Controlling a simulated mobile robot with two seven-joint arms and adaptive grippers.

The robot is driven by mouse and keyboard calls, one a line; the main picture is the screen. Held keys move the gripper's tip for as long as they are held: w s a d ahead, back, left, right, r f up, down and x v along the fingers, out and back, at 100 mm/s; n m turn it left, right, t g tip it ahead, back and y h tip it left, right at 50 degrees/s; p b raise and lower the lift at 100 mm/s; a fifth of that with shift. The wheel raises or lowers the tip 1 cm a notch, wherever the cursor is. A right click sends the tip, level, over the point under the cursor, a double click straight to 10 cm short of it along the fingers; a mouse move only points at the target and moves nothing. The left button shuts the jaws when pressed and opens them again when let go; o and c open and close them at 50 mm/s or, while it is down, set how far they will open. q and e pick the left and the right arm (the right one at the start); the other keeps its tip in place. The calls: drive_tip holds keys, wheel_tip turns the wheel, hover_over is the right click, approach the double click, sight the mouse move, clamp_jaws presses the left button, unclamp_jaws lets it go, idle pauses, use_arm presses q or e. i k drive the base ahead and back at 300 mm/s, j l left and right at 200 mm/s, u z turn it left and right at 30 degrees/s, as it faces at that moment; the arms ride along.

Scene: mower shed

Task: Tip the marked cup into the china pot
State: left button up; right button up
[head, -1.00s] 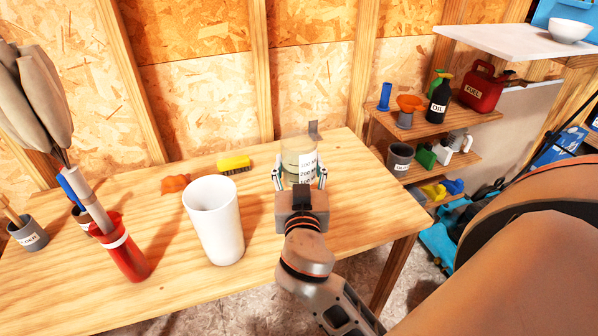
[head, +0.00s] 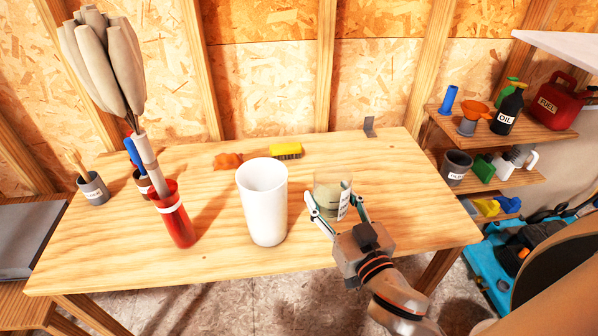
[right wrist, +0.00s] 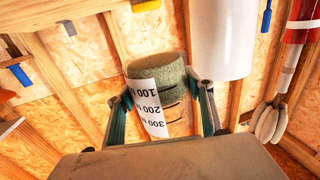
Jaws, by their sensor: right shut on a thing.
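The marked cup (head: 330,195) is clear with a white scale label and holds a greenish grainy filling. It also shows in the right wrist view (right wrist: 160,95), where the label reads 100, 200 and 300. My right gripper (head: 337,208) is shut on its sides and holds it about upright. The china pot (head: 264,205) is a tall white cylinder standing on the wooden table, just left of the cup and apart from it. It also shows in the right wrist view (right wrist: 222,40). The inside bottom of the pot is hidden. My left gripper is not in view.
Left of the pot stand a red holder (head: 178,225) with a tall pale bundle and a grey cup (head: 93,190). Behind it lie an orange lump (head: 228,161) and a yellow brush (head: 286,150). A metal bracket (head: 369,126) stands at the table's back edge.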

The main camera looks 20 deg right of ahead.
sight(262, 182)
drive_tip(key=k, duration=0.4)
drive_tip(key=k+u, duration=0.25)
drive_tip(key=u, duration=0.25)
drive_tip(key=l+u, duration=0.15)
drive_tip(key=u, duration=0.55)
drive_tip(key=k+l, duration=0.15)
drive_tip(key=l, duration=0.2)
drive_tip(key=k+l, duration=0.15)
drive_tip(key=l, duration=0.15)
drive_tip(key=k+l, duration=0.2)
drive_tip(key=l, duration=0.15)
drive_tip(key=k+l, duration=0.15)
drive_tip(key=l, duration=0.15)
